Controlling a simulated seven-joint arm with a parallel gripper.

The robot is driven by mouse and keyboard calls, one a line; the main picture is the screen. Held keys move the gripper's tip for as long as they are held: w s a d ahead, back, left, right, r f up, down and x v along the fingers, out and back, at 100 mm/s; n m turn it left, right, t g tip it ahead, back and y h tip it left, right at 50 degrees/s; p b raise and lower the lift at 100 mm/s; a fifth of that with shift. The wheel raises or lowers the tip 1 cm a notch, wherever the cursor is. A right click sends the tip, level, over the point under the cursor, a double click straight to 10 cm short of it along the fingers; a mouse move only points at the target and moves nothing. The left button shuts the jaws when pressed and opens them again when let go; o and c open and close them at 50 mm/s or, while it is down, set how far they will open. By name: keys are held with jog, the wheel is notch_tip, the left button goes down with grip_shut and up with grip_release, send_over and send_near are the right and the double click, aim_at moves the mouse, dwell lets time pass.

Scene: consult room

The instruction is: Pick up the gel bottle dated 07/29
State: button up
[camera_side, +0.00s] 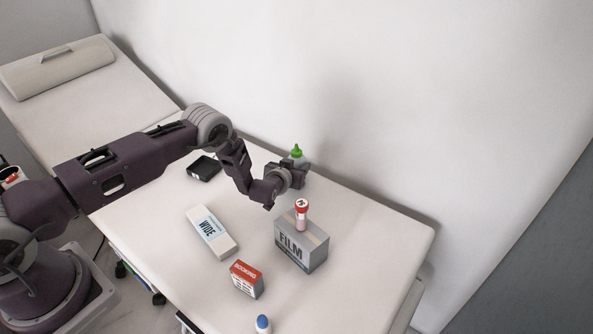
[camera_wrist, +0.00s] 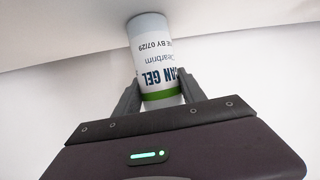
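The gel bottle (camera_wrist: 157,60) is white with a green band and shows upside down in the wrist view, its print reading "BY 07/29". In the side view a bottle with a green cap (camera_side: 297,151) stands near the back of the table, partly hidden by my gripper (camera_side: 297,178). In the wrist view my gripper's two fingers (camera_wrist: 158,88) lie on either side of the bottle, close against its sides. I cannot tell whether they press on it. The bottle's cap end is hidden behind the gripper body in the wrist view.
The wall rises close behind.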

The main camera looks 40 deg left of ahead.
grip_shut()
jog(key=shift+r, duration=0.1)
